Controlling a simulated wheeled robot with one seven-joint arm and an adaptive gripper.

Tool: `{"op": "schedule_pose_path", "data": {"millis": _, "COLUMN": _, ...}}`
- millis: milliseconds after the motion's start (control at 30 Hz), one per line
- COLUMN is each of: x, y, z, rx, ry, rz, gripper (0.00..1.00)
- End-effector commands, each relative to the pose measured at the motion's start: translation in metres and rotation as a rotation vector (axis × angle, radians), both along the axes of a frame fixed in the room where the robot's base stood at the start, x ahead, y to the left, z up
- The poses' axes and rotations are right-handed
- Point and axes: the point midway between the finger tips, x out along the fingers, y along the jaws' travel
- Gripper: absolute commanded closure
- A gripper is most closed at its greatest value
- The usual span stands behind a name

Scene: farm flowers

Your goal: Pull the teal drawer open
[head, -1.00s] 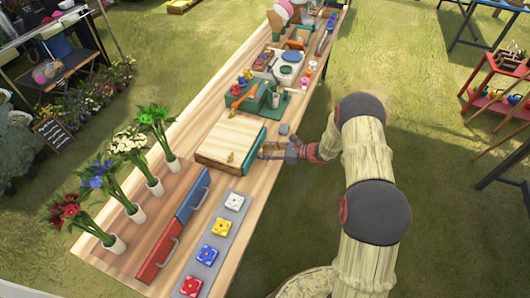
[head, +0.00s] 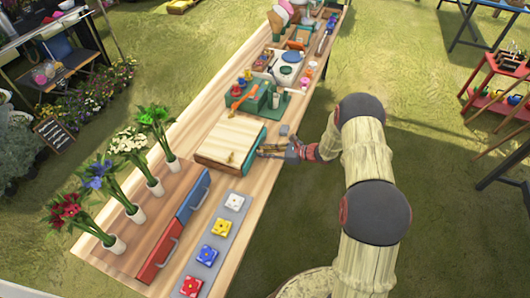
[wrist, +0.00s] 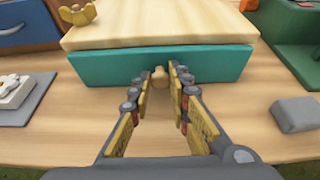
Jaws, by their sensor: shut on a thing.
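The teal drawer (head: 254,147) has its front just under the lid of a wooden box (head: 229,133), and it looks shut. In the wrist view its teal front (wrist: 105,66) spans the picture, with a small wooden knob (wrist: 158,77) at its middle. My gripper (head: 265,151) reaches the front from the right in the head view. In the wrist view my gripper (wrist: 164,80) has its fingertips on both sides of the knob, shut on it. The fingers partly hide the knob.
A grey block (wrist: 296,112) lies on the table right of my fingers. A grey strip (head: 213,250) with several coloured flower tiles and blue and red drawers (head: 192,195) are nearer. A green stand (head: 262,100) is beyond the box. A small yellow piece (wrist: 78,14) sits on the lid.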

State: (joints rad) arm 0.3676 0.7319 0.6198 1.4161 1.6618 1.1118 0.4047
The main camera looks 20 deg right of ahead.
Motion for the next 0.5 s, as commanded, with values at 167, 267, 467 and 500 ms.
{"op": "schedule_pose_path", "data": {"millis": 167, "x": 0.0005, "y": -0.0005, "z": 0.0003, "rx": 0.0, "ry": 0.0, "rz": -0.001, "gripper": 1.0}}
{"op": "schedule_pose_path", "data": {"millis": 267, "x": 0.0005, "y": -0.0005, "z": 0.0003, "rx": 0.0, "ry": 0.0, "rz": -0.001, "gripper": 1.0}}
{"op": "schedule_pose_path", "data": {"millis": 467, "x": -0.0005, "y": -0.0026, "z": 0.0003, "rx": 0.0, "ry": -0.001, "rz": -0.002, "gripper": 1.0}}
{"op": "schedule_pose_path", "data": {"millis": 500, "x": -0.0019, "y": -0.0049, "z": 0.0003, "rx": 0.0, "ry": 0.0, "rz": -0.003, "gripper": 1.0}}
